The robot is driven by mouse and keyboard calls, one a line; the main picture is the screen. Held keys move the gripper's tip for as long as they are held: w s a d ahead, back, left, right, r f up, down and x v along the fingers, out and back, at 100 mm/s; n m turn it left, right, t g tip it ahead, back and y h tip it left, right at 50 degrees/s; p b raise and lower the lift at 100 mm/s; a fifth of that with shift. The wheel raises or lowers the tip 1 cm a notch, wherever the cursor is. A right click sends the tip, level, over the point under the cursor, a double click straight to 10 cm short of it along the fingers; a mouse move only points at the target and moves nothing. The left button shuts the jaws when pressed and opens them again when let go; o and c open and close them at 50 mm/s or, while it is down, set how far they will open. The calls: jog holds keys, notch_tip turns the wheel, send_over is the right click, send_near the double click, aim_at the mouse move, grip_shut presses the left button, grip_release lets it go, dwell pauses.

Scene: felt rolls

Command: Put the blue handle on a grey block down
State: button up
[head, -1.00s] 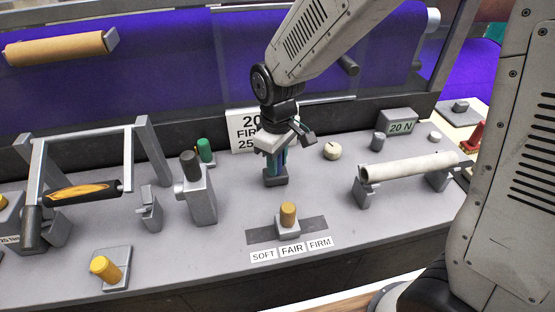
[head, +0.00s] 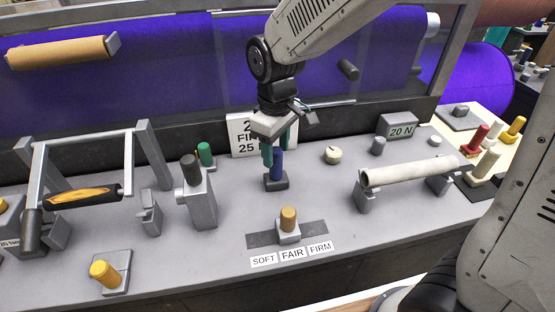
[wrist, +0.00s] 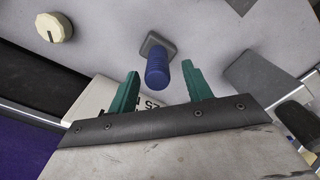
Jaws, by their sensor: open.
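The blue handle (head: 276,163) stands upright on its dark grey block (head: 275,182) on the grey bench top, in the middle of the head view. My gripper (head: 278,150) is open just above and around the handle's top, with teal fingers pointing down. In the wrist view the blue handle (wrist: 157,70) stands beyond and between the two teal fingertips of my gripper (wrist: 160,72), touching neither as far as I can see. The grey block also shows in the wrist view (wrist: 154,44).
A sign (head: 243,134) stands behind, partly hidden by my gripper. A green knob (head: 205,150) is to the left, a cream dial (head: 333,155) and a felt roll (head: 410,172) to the right.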

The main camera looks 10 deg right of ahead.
notch_tip(320, 180, up, 2)
jog(key=shift+d+r, duration=0.2)
jog(key=s+d+r+m, duration=0.4)
jog(key=s+d, duration=0.4)
jog(key=s, duration=0.2)
jog(key=s+d+r+m+t, duration=0.1)
jog(key=s+d+r+m, duration=0.3)
jog(key=s+d, duration=0.4)
jog(key=shift+s+r+m, duration=0.3)
jog(key=shift+s+m, duration=0.2)
jog(key=shift+s, duration=0.75)
jog(key=shift+o, duration=0.4)
